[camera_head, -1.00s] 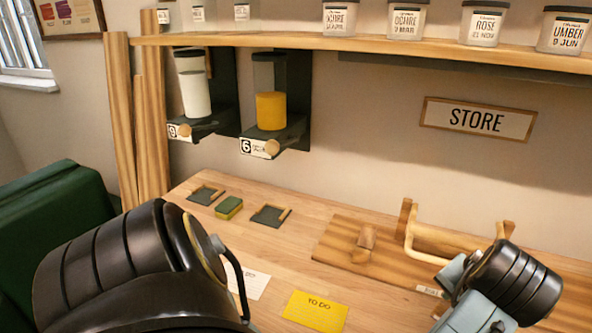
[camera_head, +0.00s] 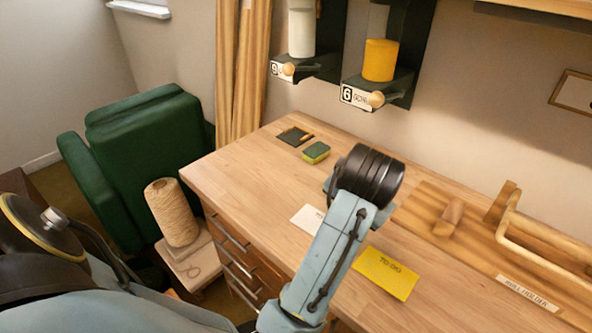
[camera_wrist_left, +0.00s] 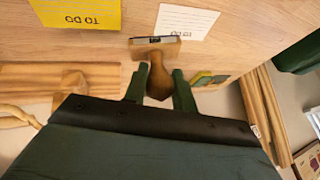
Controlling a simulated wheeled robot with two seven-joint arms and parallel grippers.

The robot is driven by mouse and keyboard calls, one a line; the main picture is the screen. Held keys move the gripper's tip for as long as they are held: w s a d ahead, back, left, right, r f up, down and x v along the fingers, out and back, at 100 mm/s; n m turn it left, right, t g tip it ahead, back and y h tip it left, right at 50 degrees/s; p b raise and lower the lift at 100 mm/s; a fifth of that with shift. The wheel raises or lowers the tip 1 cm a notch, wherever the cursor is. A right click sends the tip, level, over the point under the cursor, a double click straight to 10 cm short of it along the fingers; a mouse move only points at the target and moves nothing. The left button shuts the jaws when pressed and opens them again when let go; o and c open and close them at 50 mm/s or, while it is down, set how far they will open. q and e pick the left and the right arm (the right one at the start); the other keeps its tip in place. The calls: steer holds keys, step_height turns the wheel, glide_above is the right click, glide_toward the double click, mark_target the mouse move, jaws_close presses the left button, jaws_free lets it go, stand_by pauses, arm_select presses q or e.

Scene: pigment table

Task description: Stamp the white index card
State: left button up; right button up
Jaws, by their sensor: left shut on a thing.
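My left gripper (camera_wrist_left: 160,88) is shut on a wooden-handled stamp (camera_wrist_left: 154,49), with one dark green finger on each side of the handle. The stamp's wide block points toward the top of the left wrist view. In the head view the card (camera_head: 305,217) is partly covered by my forearm. There my black wrist hides the gripper and stamp. I cannot tell the stamp's height above the table. My right gripper is out of view.
A yellow TO DO card (camera_head: 386,273) lies near the white card. A green-yellow sponge (camera_head: 316,152) and dark tray (camera_head: 294,137) are farther back. A wooden board with a rail (camera_head: 540,235) is at right. A twine spool (camera_head: 171,212) stands left of the table.

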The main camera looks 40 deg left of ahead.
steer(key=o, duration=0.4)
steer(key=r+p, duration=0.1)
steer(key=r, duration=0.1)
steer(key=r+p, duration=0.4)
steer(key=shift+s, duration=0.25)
arm_select(q)
steer(key=w+a+f+m+h+p, duration=0.1)
steer(key=w+m+h+p, duration=0.35)
steer(key=m, duration=0.45)
steer(key=a+f+m+h+p, duration=0.1)
steer(key=a+m+h+p, duration=0.15)
steer(key=a+p, duration=0.45)
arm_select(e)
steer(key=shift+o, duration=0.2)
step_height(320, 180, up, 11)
arm_select(q)
steer(key=shift+y, duration=0.3)
steer(key=f+b, duration=0.2)
steer(key=a+f+b, duration=0.1)
steer(key=f+b, duration=0.3)
steer(key=shift+s+a+f+b, duration=0.1)
steer(key=shift+s+a+b, duration=0.1)
steer(key=shift+s+b, duration=0.2)
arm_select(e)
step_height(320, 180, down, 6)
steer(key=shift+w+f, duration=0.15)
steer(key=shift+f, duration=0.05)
